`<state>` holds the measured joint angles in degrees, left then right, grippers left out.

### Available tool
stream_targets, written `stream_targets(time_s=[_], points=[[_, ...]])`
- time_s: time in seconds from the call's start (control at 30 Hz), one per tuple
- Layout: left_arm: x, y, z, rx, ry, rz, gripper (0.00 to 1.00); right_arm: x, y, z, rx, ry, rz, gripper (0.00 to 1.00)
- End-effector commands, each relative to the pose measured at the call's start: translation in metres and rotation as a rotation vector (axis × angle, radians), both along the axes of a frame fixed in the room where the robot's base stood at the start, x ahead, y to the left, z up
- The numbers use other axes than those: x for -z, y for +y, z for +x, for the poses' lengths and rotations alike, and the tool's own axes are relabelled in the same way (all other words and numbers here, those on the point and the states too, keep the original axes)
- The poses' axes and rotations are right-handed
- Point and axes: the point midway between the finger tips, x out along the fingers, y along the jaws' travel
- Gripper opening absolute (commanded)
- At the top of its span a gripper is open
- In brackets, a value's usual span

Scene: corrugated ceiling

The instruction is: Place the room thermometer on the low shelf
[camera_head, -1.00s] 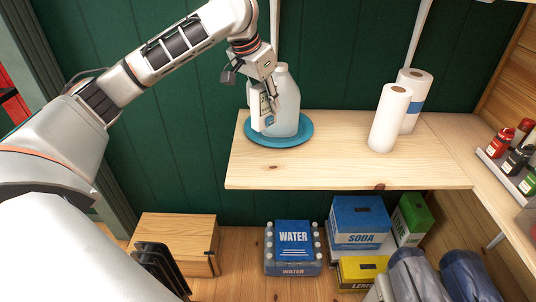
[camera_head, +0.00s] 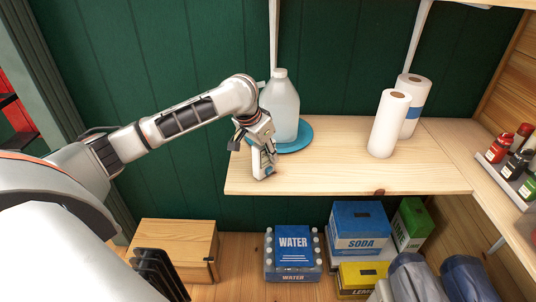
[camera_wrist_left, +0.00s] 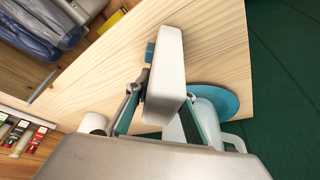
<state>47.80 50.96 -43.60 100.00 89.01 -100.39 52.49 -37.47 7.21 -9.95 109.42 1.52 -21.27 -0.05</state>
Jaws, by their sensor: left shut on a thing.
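The room thermometer (camera_head: 264,164) is a small white upright block with a grey-blue front. My left gripper (camera_head: 259,148) is shut on it from above, at the left end of the light wooden shelf (camera_head: 340,178). It is in front of the blue plate, and I cannot tell whether its lower end touches the wood. In the left wrist view the thermometer (camera_wrist_left: 168,70) is a white slab with a blue part at its side, over the bare board (camera_wrist_left: 120,60). My right gripper is not in view.
A white jug (camera_head: 281,105) stands on the blue plate (camera_head: 303,138) just behind the thermometer. Two paper rolls (camera_head: 387,125) stand to the right, with bottles in a tray (camera_head: 508,173) beyond. The shelf's front middle is bare. Water (camera_head: 293,250) and soda packs (camera_head: 359,226) sit below.

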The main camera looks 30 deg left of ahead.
Motion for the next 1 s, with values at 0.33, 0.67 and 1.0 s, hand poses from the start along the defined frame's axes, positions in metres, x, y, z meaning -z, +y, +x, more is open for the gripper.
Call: stream_targets(time_s=[0.33, 0.67, 1.0], points=[[0.004, 0.0, 0.001, 0.0, -0.002, 0.0, 0.0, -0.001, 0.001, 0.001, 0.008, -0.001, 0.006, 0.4], [0.005, 0.0, 0.0, 0.0, -0.001, 0.001, 0.4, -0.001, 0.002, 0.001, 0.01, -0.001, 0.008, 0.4], [-0.014, 0.003, -0.005, 0.001, -0.005, 0.003, 0.4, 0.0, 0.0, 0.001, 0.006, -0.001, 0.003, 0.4]])
